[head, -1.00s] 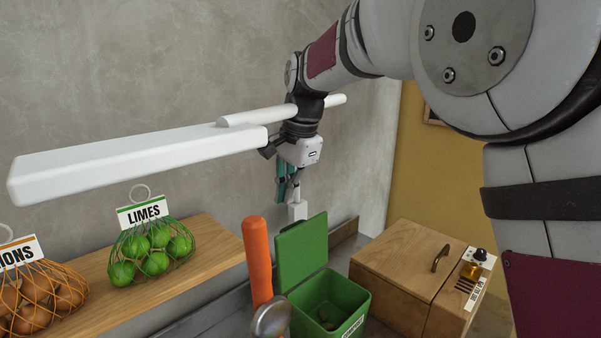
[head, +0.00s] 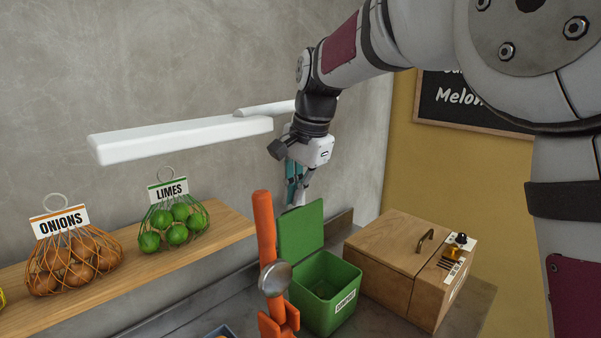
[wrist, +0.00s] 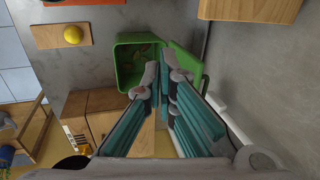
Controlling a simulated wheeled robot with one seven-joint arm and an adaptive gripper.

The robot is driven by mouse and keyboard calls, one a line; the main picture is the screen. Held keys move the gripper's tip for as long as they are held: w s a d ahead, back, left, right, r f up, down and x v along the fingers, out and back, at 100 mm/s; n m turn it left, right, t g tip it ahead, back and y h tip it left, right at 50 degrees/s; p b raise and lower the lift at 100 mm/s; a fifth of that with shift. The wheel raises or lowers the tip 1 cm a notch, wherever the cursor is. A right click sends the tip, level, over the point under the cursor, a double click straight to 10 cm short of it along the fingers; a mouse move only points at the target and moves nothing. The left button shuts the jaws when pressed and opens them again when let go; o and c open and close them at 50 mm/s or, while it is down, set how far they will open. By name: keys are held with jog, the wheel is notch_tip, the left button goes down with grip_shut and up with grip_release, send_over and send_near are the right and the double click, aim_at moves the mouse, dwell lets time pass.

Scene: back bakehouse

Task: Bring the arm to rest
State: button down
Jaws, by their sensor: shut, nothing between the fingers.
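My gripper (head: 296,198) hangs at the end of my raised arm, in front of the grey wall and just behind the raised lid of the green bin in the head view. Its teal-padded fingers are shut with nothing between them. In the wrist view my gripper (wrist: 158,62) points down, its tips overlapping the edge of the green bin (wrist: 125,62). I cannot tell the exact height between the tips and the bin.
The open green bin (head: 348,278) stands beside a wooden box (head: 385,262). An orange-handled tool (head: 264,228) stands in front. A shelf (head: 225,222) carries nets of limes (head: 177,234) and onions (head: 80,272). A white bar (head: 180,139) is on the wall. A yellow fruit (wrist: 73,34) lies on a board.

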jog(key=s+d+r+n+t, duration=0.2)
jog(key=s+d+r+n, duration=0.2)
jog(key=s+d, duration=0.95)
jog(key=s+d+f+n+h, duration=0.1)
jog(key=s+d+f+n, duration=0.1)
jog(key=s, duration=0.6)
jog(key=s+d+f+n+t+h, duration=0.1)
jog(key=s+d+f, duration=0.3)
jog(key=s, duration=0.4)
jog(key=shift+s+d+n, duration=0.2)
jog(key=shift+s+n, duration=0.05)
jog(key=shift+n, duration=0.55)
